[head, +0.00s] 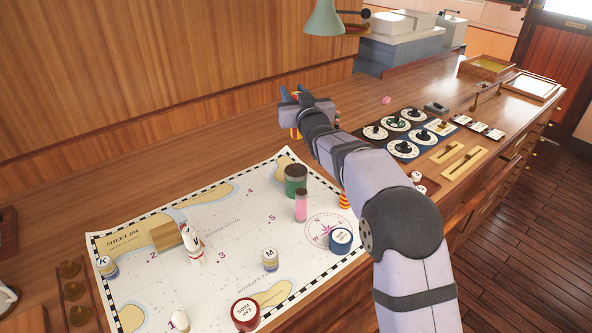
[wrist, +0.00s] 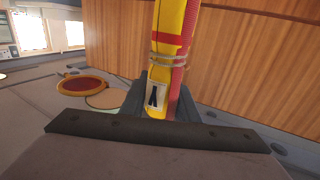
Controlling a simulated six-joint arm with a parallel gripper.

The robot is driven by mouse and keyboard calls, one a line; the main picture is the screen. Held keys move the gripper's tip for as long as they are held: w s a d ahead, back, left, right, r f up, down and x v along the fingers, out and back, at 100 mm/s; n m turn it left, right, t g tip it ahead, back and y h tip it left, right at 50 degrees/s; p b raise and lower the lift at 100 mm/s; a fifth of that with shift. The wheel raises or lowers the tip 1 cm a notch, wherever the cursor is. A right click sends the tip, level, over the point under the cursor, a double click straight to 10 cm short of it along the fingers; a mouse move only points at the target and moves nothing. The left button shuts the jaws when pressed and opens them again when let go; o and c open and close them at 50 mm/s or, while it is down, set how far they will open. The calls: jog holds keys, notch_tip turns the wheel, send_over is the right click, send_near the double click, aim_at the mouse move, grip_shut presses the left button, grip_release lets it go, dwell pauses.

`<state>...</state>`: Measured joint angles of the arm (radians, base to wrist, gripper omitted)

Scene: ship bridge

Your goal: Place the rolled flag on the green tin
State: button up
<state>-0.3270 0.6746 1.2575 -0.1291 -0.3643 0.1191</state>
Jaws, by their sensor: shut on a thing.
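My gripper (head: 300,98) is raised above the far edge of the chart, beyond the green tin. It is shut on the rolled flag, a yellow roll with red bands, string ties and a small dark-marked label (wrist: 178,50). The wrist view shows the flag upright between the fingers; in the head view my gripper mostly hides it, with a little yellow-orange (head: 295,133) showing below. The green tin (head: 295,182) stands upright on the chart, below and apart from the flag. A pink cylinder (head: 301,207) stands just in front of it.
A striped orange thing (head: 344,200) is partly behind my arm. A green lamp (head: 323,18) hangs above.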

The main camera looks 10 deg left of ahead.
aim_at(292, 131)
notch_tip(292, 131, down, 11)
jog(key=p, duration=0.3)
jog(key=shift+a+f+p, duration=0.15)
jog(key=shift+a+p, duration=0.05)
jog(key=shift+p, duration=0.15)
dwell(0.4)
jog(key=shift+f, duration=0.25)
jog(key=o, duration=1.1)
jog(key=shift+r, duration=0.1)
jog(key=shift+r, duration=0.1)
